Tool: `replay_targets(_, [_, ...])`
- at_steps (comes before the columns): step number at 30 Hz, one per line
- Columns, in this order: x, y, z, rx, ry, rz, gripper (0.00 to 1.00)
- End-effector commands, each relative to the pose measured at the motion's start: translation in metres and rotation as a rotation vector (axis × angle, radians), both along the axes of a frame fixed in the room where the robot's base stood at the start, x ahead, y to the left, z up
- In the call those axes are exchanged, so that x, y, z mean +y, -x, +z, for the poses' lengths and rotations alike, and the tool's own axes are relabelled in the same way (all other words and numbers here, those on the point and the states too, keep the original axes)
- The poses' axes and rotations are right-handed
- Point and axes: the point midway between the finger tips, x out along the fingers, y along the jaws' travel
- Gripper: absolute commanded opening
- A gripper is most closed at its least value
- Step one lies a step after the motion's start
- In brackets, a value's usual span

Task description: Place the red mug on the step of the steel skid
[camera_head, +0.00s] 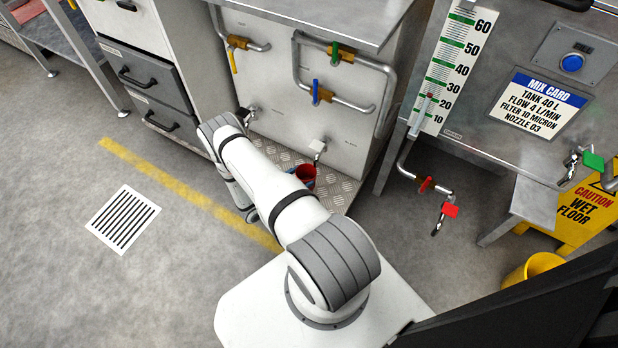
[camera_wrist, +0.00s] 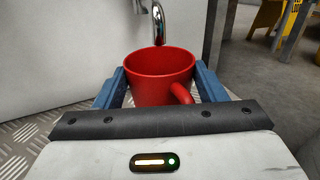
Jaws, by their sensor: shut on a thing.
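The red mug (camera_wrist: 160,78) stands upright between the blue fingers of my gripper (camera_wrist: 160,88) in the wrist view, with its handle toward the camera at the right. My gripper is shut on it. In the head view the mug (camera_head: 304,174) shows partly behind my arm, over the front of the checker-plate step (camera_head: 341,188) of the steel skid (camera_head: 300,107). The step also shows in the wrist view (camera_wrist: 18,142). I cannot tell whether the mug's base touches the step; it is hidden by my gripper.
A chrome spout (camera_wrist: 158,24) hangs just behind and above the mug. Pipes with coloured valves (camera_head: 330,88) are on the skid's front panel. A drawer cabinet (camera_head: 150,92) stands left, a mix station (camera_head: 520,100) right. A yellow bucket (camera_head: 532,268) is at the lower right. The left floor is clear.

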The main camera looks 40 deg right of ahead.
Motion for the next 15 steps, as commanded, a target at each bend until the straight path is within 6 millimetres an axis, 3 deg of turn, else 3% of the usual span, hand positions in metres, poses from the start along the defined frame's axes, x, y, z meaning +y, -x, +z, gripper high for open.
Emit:
replay_targets(3, [-0.025,0.001,-0.001,0.0,0.001,-0.003,0.38])
replay_targets(6, [-0.035,0.0,-0.001,0.0,0.001,-0.001,0.38])
replay_targets(12, [-0.049,0.001,-0.001,0.0,0.001,-0.001,0.38])
replay_targets(15, [-0.048,0.0,-0.02,0.001,0.001,0.002,0.38])
